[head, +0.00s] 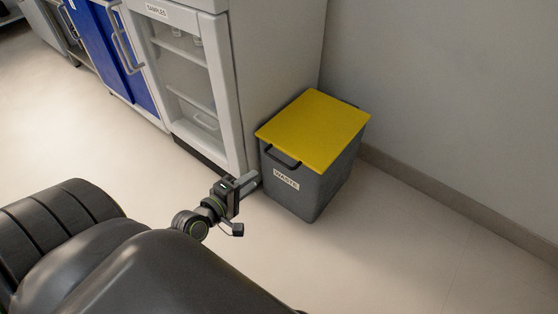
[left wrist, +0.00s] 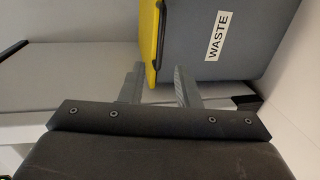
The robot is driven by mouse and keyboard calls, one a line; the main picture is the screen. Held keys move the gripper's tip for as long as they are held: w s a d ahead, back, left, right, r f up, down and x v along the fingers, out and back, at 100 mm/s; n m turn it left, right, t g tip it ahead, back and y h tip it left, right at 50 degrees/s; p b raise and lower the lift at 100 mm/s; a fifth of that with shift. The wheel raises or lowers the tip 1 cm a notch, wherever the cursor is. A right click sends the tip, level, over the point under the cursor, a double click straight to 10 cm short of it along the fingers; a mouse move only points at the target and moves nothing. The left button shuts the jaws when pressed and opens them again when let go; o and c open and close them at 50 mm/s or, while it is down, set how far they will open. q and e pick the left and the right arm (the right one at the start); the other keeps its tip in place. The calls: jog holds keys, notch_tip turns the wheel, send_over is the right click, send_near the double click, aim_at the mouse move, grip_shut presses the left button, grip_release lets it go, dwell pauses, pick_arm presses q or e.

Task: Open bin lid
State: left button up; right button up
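The grey waste bin (head: 318,190) stands on the floor with its flat yellow lid (head: 318,125) shut on top. A black handle (head: 281,156) sits at the lid's front edge, above a WASTE label. My left gripper (head: 250,182) is beside the bin's front left side, below the lid's level. In the left wrist view the bin (left wrist: 225,45) appears turned sideways. There my left gripper (left wrist: 158,88) is open, its two fingers apart with the end of the yellow lid (left wrist: 149,40) near the gap. I cannot tell whether they touch. My right gripper is not in view.
A white SAMPLES cabinet (head: 268,75) with a glass door stands close to the left of the bin. A grey wall (head: 450,80) is behind the bin on the right. The floor (head: 400,250) in front and to the right is clear.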

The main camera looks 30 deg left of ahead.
aim_at(279, 161)
pick_arm(q)
jog(key=b+x, duration=0.1)
jog(key=x, duration=1.2)
jog(key=shift+f+b, duration=0.1)
jog(key=shift+b, duration=0.25)
grip_shut()
